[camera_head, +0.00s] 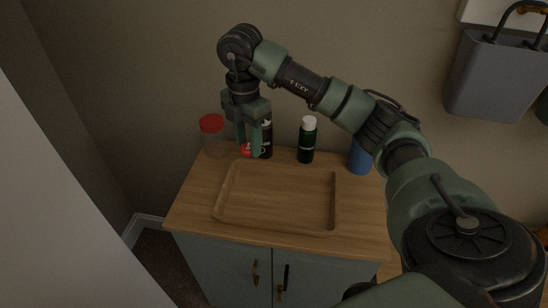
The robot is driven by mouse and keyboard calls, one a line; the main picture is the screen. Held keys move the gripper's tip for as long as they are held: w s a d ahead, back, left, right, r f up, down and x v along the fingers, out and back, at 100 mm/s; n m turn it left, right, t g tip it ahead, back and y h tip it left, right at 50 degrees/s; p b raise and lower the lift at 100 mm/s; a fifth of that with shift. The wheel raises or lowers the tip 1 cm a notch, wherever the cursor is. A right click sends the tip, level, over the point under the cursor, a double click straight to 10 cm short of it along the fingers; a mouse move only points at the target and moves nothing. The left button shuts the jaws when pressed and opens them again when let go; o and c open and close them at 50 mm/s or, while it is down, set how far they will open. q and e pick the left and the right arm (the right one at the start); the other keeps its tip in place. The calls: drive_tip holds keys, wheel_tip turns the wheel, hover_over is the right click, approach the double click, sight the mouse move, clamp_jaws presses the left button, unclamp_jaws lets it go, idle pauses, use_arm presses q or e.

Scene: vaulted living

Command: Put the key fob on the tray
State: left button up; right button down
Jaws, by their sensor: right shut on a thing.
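My right gripper (247,152) points down above the back left part of the wooden cabinet top, just behind the tray's back left corner. It is shut on a small red thing with a pale mark, which seems to be the key fob (246,148); the fingers hide much of it. The tray (285,232) is a shallow, light-wood rectangle with a raised rim. It lies flat and empty on the cabinet top, in front of the gripper. My left gripper is not in view.
Along the back stand a clear jar with a red lid (212,124), a black bottle (267,138), a dark green bottle with a white cap (307,142) and a blue cylinder (359,160). A grey bin (495,80) hangs on the wall at right.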

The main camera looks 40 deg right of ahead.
sight(253, 196)
drive_tip(key=shift+w+d+r+m, duration=0.1)
drive_tip(key=shift+w+r+m, duration=0.15)
drive_tip(key=shift+m, duration=0.3)
drive_tip(key=shift+w+d+r+m, duration=0.15)
drive_tip(key=shift+r+m, duration=0.15)
drive_tip(key=shift+m, duration=0.25)
drive_tip(key=shift+f, duration=0.35)
wheel_tip(253, 196, down, 18)
drive_tip(key=shift+f+p, duration=0.2)
drive_tip(key=shift+p, duration=0.85)
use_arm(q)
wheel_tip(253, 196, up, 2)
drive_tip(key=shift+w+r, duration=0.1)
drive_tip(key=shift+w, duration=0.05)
use_arm(e)
drive_tip(key=shift+f, duration=0.3)
drive_tip(key=shift+f, duration=0.15)
drive_tip(key=c, duration=0.9)
unclamp_jaws()
